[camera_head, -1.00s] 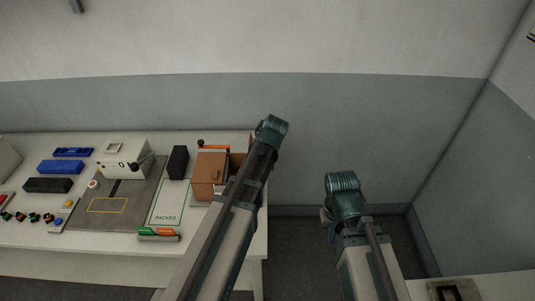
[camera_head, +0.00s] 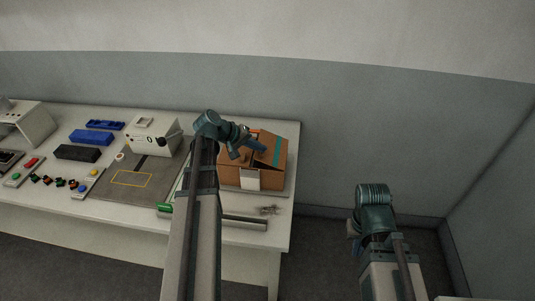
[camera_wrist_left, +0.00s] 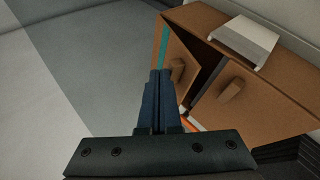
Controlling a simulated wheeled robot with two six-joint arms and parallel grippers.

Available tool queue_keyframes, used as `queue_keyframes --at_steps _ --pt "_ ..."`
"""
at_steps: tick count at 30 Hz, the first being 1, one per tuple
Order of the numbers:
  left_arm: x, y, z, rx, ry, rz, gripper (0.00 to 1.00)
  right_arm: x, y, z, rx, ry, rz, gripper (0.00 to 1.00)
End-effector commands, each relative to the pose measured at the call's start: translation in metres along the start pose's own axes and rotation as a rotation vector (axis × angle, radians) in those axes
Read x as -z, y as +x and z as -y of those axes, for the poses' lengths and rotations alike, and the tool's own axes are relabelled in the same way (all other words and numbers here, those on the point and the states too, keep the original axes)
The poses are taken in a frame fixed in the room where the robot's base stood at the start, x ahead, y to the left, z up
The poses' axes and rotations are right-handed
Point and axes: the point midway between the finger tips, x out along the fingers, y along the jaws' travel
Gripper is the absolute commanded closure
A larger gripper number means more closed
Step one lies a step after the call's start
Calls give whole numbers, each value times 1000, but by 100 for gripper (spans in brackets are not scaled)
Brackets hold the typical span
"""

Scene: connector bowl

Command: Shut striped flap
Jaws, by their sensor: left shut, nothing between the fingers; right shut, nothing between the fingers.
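The brown box (camera_head: 238,172) stands at the right end of the table. Its striped flap (camera_head: 268,158), with a teal stripe, is tilted up; in the left wrist view the striped flap (camera_wrist_left: 180,52) has a brown knob and a dark gap separates it from the plain flap (camera_wrist_left: 232,100). My left gripper (camera_head: 262,148) is shut and empty, over the box by the striped flap. Its fingertips (camera_wrist_left: 160,73) appear close to the knob; I cannot tell whether they touch. My right gripper (camera_head: 352,231) is shut and empty, right of the table, its fingers mostly hidden.
A white tab (camera_head: 249,180) projects at the box's front. Left of the box are a grey mat (camera_head: 118,190), a white device (camera_head: 150,138), blue bins (camera_head: 92,137) and several small connectors. My left arm hides part of the table. The floor right of the table is free.

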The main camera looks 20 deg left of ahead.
Motion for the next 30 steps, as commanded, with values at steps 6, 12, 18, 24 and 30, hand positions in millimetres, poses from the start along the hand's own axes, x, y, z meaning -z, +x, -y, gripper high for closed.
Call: queue_keyframes --at_steps 6,12,18,24,30 --pt "4 11 30 -157 -69 37 100 3 54 5 0 2 0 100" --pt "5 12 41 -248 -107 59 100 5 78 8 0 2 0 100" --pt "6 12 46 -259 -111 63 100 5 84 8 0 2 0 100" --pt "6 14 49 -257 -111 62 100 5 87 8 0 2 0 100" --pt "6 14 50 -255 -110 62 100 5 88 8 0 2 0 100"
